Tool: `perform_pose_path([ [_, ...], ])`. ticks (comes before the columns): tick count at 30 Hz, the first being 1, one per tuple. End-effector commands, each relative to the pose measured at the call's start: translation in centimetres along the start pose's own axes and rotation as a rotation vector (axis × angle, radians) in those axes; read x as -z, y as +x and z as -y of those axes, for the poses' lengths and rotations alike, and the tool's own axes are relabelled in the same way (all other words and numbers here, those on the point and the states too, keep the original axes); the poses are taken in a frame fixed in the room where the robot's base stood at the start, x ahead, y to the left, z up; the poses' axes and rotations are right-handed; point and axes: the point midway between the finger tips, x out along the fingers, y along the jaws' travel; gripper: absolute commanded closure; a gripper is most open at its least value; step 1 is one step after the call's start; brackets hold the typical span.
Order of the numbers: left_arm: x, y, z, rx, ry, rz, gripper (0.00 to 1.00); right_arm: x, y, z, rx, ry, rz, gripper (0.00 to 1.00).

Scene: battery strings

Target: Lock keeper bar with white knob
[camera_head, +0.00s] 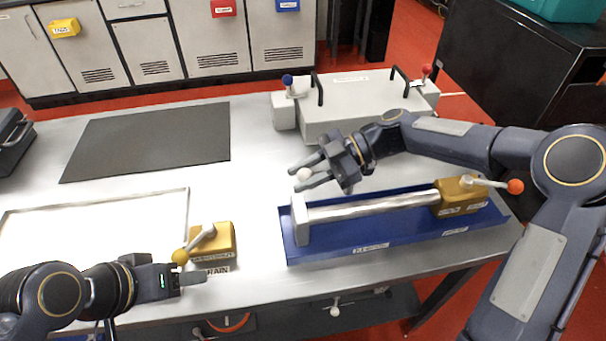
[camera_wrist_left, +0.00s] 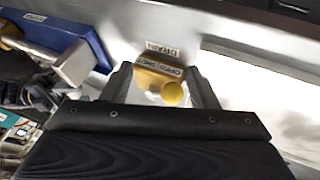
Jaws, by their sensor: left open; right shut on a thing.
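The white knob (camera_head: 304,174) sits between the fingers of my right gripper (camera_head: 310,174), which is shut on it above the left end of the blue base. Below it, the silver keeper bar (camera_head: 370,207) runs from a grey end block (camera_head: 300,222) to a gold block (camera_head: 458,194) with an orange-red-knobbed lever (camera_head: 515,186). My fingers hide how the white knob joins the end block. My left gripper (camera_head: 197,303) is open and empty at the table's front edge, near the gold drain valve, which shows between its fingers in the left wrist view (camera_wrist_left: 160,72).
The gold drain valve (camera_head: 214,240) has a yellow-knobbed lever. A grey box (camera_head: 350,105) with black handles and red and blue knobs stands behind the blue base (camera_head: 380,242). A dark mat (camera_head: 150,142) and a framed tray (camera_head: 100,203) lie left.

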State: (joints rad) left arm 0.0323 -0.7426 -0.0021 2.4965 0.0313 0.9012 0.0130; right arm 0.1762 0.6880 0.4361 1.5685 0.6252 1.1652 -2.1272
Motion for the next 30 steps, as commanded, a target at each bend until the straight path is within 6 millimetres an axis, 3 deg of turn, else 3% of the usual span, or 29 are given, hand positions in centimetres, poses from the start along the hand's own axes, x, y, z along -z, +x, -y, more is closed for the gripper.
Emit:
perform_pose_path([
  [2,0.0,-0.1,0.0,0.0,0.0,0.0,0.46,0.1,0.0,0.0,-0.001,0.0,0.001,1.0],
  [3,0.0,-0.1,0.0,0.0,0.0,0.0,0.46,0.1,0.0,0.0,-0.001,0.001,0.001,0.71],
  [8,0.0,-0.1,0.0,0.0,0.0,0.0,0.46,0.0,0.0,0.0,-0.002,0.001,0.001,0.51],
  [23,0.1,-0.3,-0.1,0.0,0.0,0.0,0.46,0.1,0.0,-0.1,-0.011,0.005,0.002,0.51],
  [30,1.5,-3.0,-1.4,0.0,0.0,0.0,0.46,0.5,-0.3,-2.1,-0.166,0.072,0.032,0.51],
])
